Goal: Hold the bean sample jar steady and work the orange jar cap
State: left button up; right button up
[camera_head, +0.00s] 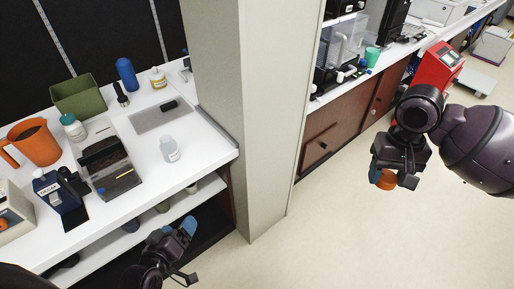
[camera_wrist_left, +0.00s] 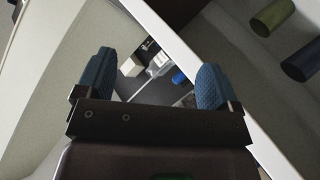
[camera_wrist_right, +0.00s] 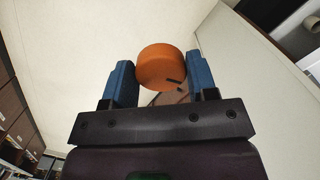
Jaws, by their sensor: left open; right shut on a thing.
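The orange jar cap (camera_head: 386,181) is held in my right gripper (camera_head: 390,176), out over the floor at the right. In the right wrist view the round cap (camera_wrist_right: 158,66) sits between the blue fingers of the right gripper (camera_wrist_right: 160,78). A brownish patch shows just below it; I cannot tell what it is. A small clear jar (camera_head: 170,149) with a pale label stands upright on the white counter; I cannot tell whether it is the bean sample jar. My left gripper (camera_head: 188,248) is open and empty, low in front of the counter. It also shows in the left wrist view (camera_wrist_left: 153,75).
The counter (camera_head: 206,157) also bears an orange jug (camera_head: 36,143), a green bin (camera_head: 77,96), a blue bottle (camera_head: 127,74), a dark-filled tray (camera_head: 122,180) and a grey mat (camera_head: 157,117). A pale pillar (camera_head: 240,110) stands between the counter and the cabinets (camera_head: 332,145).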

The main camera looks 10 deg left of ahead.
pick_arm(q)
jog(key=w+a+r+n+t+y, duration=0.1)
jog(key=w+r+n+t, duration=0.1)
jog(key=w+n, duration=0.35)
jog(key=w+a+r+n+t+y, duration=0.1)
jog(key=w+r+n+t, duration=0.1)
jog(key=n, duration=0.7)
pick_arm(e)
jog(key=shift+f+b, duration=0.15)
jog(key=shift+b, duration=0.75)
pick_arm(q)
jog(key=n+g+y, duration=0.2)
jog(key=n+y, duration=0.4)
jog(key=n, duration=1.3)
send_near(169, 153)
jog(key=shift+w+a+f+n+y, duration=0.2)
jog(key=shift+w+n+y, duration=0.15)
jog(key=shift+w, duration=0.3)
pick_arm(e)
jog(key=shift+s, duration=0.1)
pick_arm(q)
jog(key=x, duration=1.1)
jog(key=shift+w, duration=0.1)
jog(key=c, duration=1.3)
